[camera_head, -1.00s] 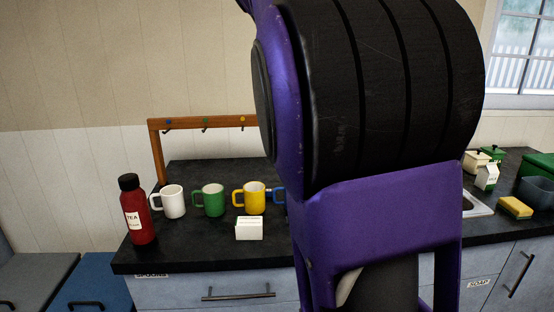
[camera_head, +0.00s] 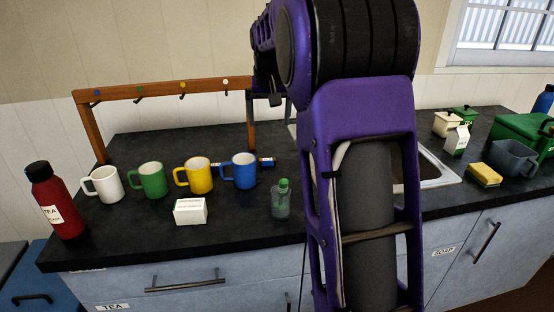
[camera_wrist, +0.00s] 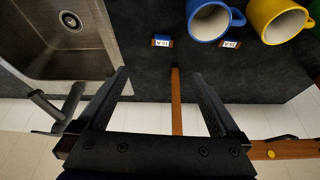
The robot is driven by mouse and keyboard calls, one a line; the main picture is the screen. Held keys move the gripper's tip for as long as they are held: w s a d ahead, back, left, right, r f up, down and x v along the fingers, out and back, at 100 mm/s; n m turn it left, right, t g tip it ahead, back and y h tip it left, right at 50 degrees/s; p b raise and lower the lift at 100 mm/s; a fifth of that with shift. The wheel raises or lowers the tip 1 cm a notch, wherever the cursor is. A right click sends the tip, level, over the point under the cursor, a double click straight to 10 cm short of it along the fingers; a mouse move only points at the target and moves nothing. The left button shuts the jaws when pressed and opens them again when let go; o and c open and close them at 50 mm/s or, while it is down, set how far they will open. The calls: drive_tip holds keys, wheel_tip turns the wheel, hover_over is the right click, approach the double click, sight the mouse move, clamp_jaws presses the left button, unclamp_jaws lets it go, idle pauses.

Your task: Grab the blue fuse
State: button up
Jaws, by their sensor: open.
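The blue fuse (camera_wrist: 162,40), a small block with a blue part and a pale label, lies on the dark counter between the sink and the blue mug in the wrist view. In the head view the blue fuse (camera_head: 267,162) shows just right of the blue mug (camera_head: 239,171). A second small labelled fuse (camera_wrist: 230,43) lies between the blue and yellow mugs; its colour is unclear. My gripper (camera_wrist: 160,75) is open and empty, its fingers apart, with the fuse beyond the fingertips and not touched. In the head view my arm hides most of the gripper.
The wooden hook rack (camera_head: 165,90) stands behind the mugs; its post (camera_wrist: 176,105) shows between my fingers. The yellow mug (camera_head: 198,176), a small clear bottle (camera_head: 281,200), a white box (camera_head: 190,211) and the sink (camera_wrist: 62,45) are nearby.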

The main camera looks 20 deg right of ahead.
drive_tip(key=b, duration=0.2)
hover_over(267, 159)
drive_tip(key=s, duration=0.2)
wheel_tip(267, 159, down, 11)
drive_tip(key=shift+s+a+f, duration=0.1)
drive_tip(key=shift+s+f, duration=0.05)
drive_tip(key=x, duration=0.5)
drive_tip(key=shift+a+f, duration=0.2)
drive_tip(key=shift+r, duration=0.1)
drive_tip(key=c, duration=1.4)
